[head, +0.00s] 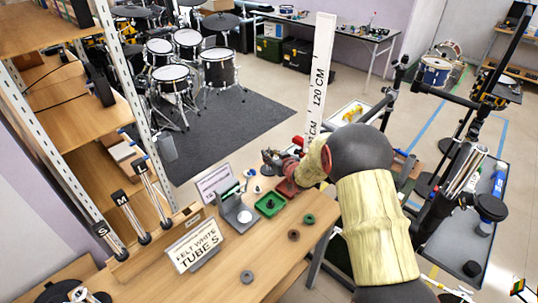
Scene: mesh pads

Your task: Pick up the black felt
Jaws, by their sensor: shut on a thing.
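My gripper (270,160) is at the end of my arm, near the far edge of the wooden table (225,265). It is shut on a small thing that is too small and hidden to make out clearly. A green tray (259,209) lies on the table below and to the left of my arm's end. A small dark piece shows in the tray, but I cannot tell whether it is felt. I cannot clearly identify the black felt in this view.
A grey stand (228,207) with a white disc and a sign reading "FELT WHITE TUBE S" (194,246) stand left of the tray. Green (309,219), brown (293,235) and grey (247,276) rings lie on the table. Tubes marked S and M stand at left. The front table area is mostly clear.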

